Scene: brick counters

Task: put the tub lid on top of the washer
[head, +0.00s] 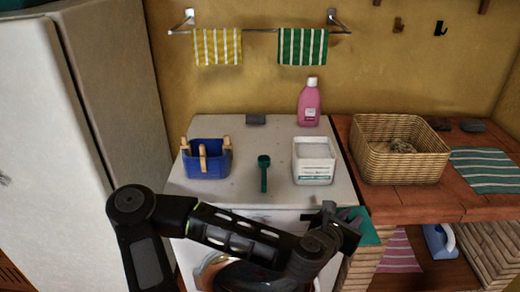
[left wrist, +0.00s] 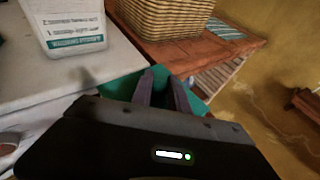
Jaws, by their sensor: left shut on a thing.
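The teal tub lid (head: 370,228) is between the fingers of my left gripper (head: 352,216), just off the front right corner of the washer (head: 225,190). In the left wrist view the fingers (left wrist: 168,88) are closed on the lid (left wrist: 122,88), which shows on both sides of them. The washer's white top (left wrist: 40,72) lies to the left there. A white tub (head: 314,172) with teal markings stands open on the washer's right side, filled with white stuff; it also shows in the wrist view (left wrist: 70,25). My right gripper is not in view.
On the washer are a blue basket of pegs (head: 207,163), a green scoop (head: 264,172), a pink bottle (head: 309,103) and a dark block (head: 256,119). Its front middle is clear. A wicker basket (head: 400,150) stands on the brick counter (head: 420,205) to the right.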

